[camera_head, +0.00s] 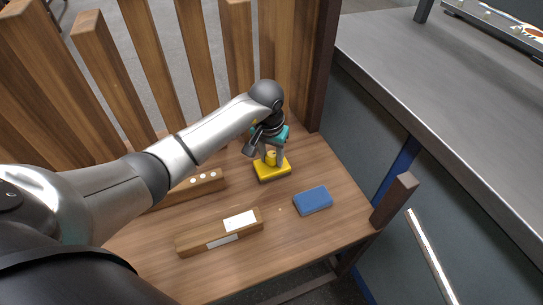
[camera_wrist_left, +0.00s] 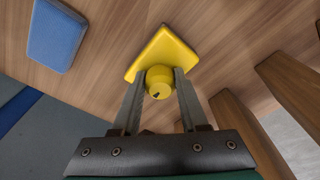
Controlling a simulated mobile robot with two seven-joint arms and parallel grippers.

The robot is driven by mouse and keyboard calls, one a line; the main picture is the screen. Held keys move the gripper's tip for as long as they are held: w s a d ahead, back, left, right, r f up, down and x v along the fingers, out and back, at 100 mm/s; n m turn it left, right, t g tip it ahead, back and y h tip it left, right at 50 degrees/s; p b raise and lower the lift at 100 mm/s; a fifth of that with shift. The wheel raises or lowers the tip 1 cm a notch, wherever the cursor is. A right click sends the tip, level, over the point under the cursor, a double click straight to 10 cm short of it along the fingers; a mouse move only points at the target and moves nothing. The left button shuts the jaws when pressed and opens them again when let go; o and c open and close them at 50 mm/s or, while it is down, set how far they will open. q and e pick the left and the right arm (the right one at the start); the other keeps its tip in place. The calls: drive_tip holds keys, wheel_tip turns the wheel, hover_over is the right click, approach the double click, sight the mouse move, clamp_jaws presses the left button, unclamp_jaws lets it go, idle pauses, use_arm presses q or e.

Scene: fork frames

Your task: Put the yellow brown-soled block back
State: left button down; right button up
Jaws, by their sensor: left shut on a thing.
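The yellow block (camera_head: 272,172) is a flat square plate with a round knob on top. A thin brown edge shows under it in the head view. My left gripper (camera_head: 270,158) comes down from above, shut on the knob. In the left wrist view the yellow plate (camera_wrist_left: 168,48) lies beyond the fingers, with the knob between them. The block is at or just above the wooden seat; I cannot tell whether it touches. My right gripper is in neither view.
A blue block (camera_head: 313,200) lies on the slatted wooden bench (camera_head: 300,250), right of the yellow one. A wooden bar with white labels (camera_head: 220,235) lies in front. A wooden strip with white dots (camera_head: 200,187) is partly behind my arm. A grey counter (camera_head: 450,90) stands at right.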

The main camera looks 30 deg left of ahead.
sight(272, 154)
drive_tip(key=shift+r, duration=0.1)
use_arm(q)
drive_tip(key=shift+f, duration=0.15)
drive_tip(key=c, duration=0.8)
unclamp_jaws()
drive_tip(key=o, duration=0.4)
drive_tip(key=shift+c, duration=0.2)
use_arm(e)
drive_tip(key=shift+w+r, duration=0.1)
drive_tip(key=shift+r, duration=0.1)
use_arm(q)
drive_tip(key=shift+d, duration=0.1)
